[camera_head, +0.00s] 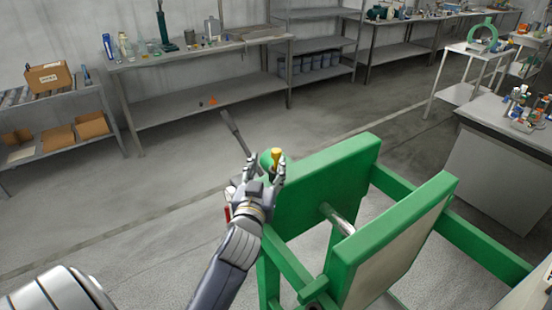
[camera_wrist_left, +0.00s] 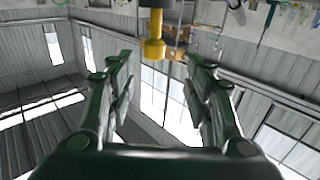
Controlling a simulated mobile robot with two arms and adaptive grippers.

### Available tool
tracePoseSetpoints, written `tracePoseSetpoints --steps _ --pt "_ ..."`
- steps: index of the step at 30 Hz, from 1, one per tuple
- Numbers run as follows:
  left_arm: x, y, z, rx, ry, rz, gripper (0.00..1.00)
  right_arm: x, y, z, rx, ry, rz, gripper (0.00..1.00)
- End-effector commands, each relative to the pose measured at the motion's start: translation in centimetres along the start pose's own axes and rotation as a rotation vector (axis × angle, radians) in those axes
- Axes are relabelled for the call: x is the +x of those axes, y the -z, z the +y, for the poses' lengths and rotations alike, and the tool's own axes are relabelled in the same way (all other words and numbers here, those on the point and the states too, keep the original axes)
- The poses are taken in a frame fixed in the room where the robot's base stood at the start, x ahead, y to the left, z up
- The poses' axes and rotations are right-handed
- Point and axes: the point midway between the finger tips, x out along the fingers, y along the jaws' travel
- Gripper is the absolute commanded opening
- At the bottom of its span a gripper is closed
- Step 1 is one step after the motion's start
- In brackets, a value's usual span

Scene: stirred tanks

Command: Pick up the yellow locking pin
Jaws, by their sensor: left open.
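The yellow locking pin (camera_head: 277,154) stands at the near left end of the green frame (camera_head: 322,180) in the head view. In the left wrist view the yellow pin (camera_wrist_left: 154,46) is at the top centre, with a dark part at the picture's top edge. My left gripper (camera_head: 266,164) is open beside the pin in the head view. In the wrist view the pin shows between and just beyond the open fingertips (camera_wrist_left: 158,57), with gaps on both sides. The gripper hides where the pin meets the frame. My right gripper is not in view.
The green frame has two upright plates with a metal shaft (camera_head: 338,218) between them. A dark lever (camera_head: 236,132) rises behind my left gripper. Open floor lies left of the frame.

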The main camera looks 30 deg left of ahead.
Motion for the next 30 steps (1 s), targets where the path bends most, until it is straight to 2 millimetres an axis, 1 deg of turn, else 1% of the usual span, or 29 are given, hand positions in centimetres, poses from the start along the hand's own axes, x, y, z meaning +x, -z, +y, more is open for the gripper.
tracePoseSetpoints --steps 1,3,8,11,16,21,24,30 --pt "0.8 0.2 0.0 0.002 -0.001 0.001 0.47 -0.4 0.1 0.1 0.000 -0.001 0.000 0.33" --pt "1.7 0.2 0.1 0.001 -0.001 0.001 0.47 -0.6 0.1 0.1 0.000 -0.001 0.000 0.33" --pt "2.6 0.1 0.1 0.000 -0.001 0.000 0.47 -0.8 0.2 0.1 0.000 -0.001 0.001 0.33" --pt "3.4 0.2 0.3 0.000 -0.001 -0.002 0.47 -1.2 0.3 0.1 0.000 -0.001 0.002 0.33" --pt "5.6 0.3 0.8 0.001 -0.001 -0.002 0.47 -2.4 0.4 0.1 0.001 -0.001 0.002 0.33" --pt "7.4 0.1 0.8 0.001 0.000 -0.002 0.47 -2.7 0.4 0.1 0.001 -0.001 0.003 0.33" --pt "7.7 0.0 0.8 0.000 -0.001 -0.002 0.47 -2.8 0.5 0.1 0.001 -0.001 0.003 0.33" --pt "7.7 -0.1 0.8 -0.001 -0.001 -0.002 0.47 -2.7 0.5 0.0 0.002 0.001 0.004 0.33"
